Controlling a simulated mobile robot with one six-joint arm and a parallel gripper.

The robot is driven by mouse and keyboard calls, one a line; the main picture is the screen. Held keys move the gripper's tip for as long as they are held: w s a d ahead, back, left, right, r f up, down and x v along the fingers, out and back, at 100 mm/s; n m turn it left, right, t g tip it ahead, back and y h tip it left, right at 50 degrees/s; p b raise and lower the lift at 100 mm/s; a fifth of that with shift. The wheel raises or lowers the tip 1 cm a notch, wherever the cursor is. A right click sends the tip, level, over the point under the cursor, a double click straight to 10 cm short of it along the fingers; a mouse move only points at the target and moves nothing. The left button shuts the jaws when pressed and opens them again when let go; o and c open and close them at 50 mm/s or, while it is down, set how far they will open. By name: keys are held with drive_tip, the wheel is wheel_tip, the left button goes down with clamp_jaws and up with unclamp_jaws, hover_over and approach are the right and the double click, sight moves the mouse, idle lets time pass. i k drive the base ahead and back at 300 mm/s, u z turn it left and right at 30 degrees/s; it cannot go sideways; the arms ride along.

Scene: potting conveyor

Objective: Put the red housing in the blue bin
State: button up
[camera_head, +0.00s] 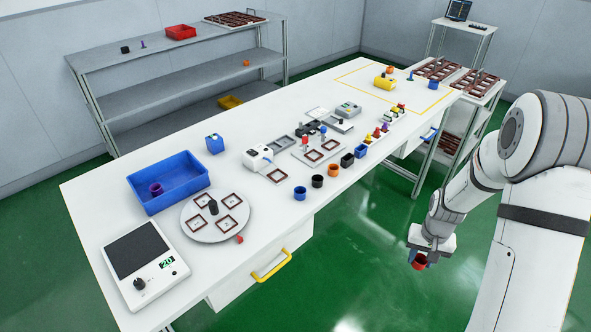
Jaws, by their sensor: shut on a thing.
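My gripper (417,254) is at the right, in front of the table's near edge and over the green floor. It is shut on a small red housing (420,263), which hangs from the fingertips; the gripper hides part of it. The blue bin (180,197) stands open on the left part of the white table, far to the left of my gripper. A small purple piece (155,189) lies inside the bin.
A round turntable (189,230) with square frames and a scale (131,285) are near the bin. Several small cups, including an orange one (334,170), line the table's near edge. A yellow drawer handle (271,266) sticks out in front.

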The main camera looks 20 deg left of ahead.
sight(185, 180)
drive_tip(key=u, duration=1.2)
drive_tip(key=k, duration=0.4)
drive_tip(key=i, duration=0.4)
drive_tip(key=z, duration=0.05)
